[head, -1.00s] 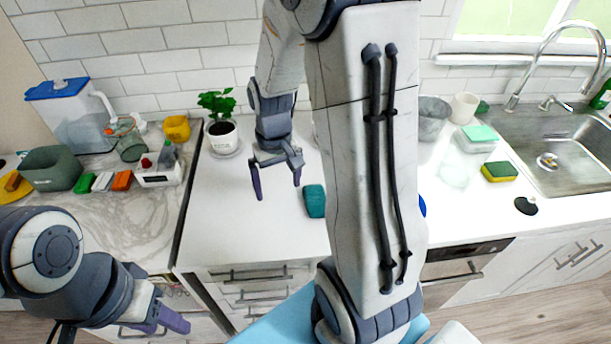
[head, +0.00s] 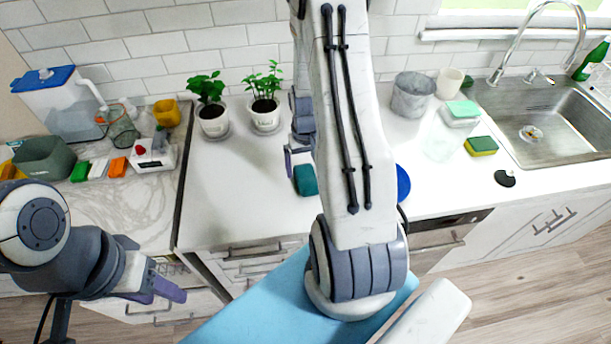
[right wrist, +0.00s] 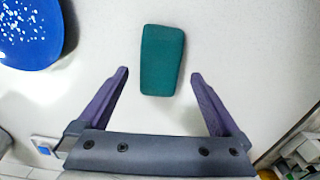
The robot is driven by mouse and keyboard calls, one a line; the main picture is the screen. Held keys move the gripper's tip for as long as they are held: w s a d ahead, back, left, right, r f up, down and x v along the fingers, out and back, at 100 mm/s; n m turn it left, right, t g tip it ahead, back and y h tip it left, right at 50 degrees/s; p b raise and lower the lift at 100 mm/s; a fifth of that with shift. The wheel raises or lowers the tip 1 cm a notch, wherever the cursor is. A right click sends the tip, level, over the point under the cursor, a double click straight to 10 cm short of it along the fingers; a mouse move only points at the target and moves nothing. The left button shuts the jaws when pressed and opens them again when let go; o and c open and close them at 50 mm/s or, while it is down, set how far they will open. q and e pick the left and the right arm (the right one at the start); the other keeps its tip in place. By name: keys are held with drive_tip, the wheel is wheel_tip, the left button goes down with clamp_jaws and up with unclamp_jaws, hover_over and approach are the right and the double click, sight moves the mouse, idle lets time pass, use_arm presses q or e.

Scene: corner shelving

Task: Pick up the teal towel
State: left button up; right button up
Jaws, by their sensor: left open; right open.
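The teal towel (head: 305,180) is a small folded block lying flat on the white counter in the head view, beside my right arm. In the right wrist view the teal towel (right wrist: 161,60) lies just beyond the fingertips, roughly centred between them and apart from both. My right gripper (right wrist: 158,75) is open and empty above the counter. In the head view my right gripper (head: 290,165) is partly hidden behind my own arm. My left gripper (head: 165,291) is open and empty at the lower left, in front of the drawers and far from the towel.
A blue speckled plate (right wrist: 28,32) lies left of the towel in the wrist view. Two potted plants (head: 212,118) (head: 264,108) stand at the back of the counter. A grey pot (head: 412,97), a sponge (head: 481,146) and the sink (head: 545,125) are to the right. Counter left of the towel is clear.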

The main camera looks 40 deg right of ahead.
drive_tip(key=shift+w+f, duration=0.1)
drive_tip(key=shift+f, duration=1.35)
drive_tip(key=c, duration=1.3)
drive_tip(key=shift+r, duration=0.15)
drive_tip(key=shift+r, duration=0.6)
wheel_tip(320, 180, up, 2)
drive_tip(key=shift+r+b, duration=0.25)
drive_tip(key=shift+b, duration=0.35)
drive_tip(key=s+d+r+b, duration=0.1)
drive_tip(key=s+d+r, duration=0.1)
drive_tip(key=s, duration=0.1)
drive_tip(key=s+d+r+b, duration=0.1)
drive_tip(key=s+d+r, duration=0.1)
drive_tip(key=d, duration=0.1)
drive_tip(key=s+d+r, duration=0.2)
drive_tip(key=s+r, duration=0.1)
drive_tip(key=shift+s+d+b, duration=0.35)
drive_tip(key=shift+d+b, duration=0.05)
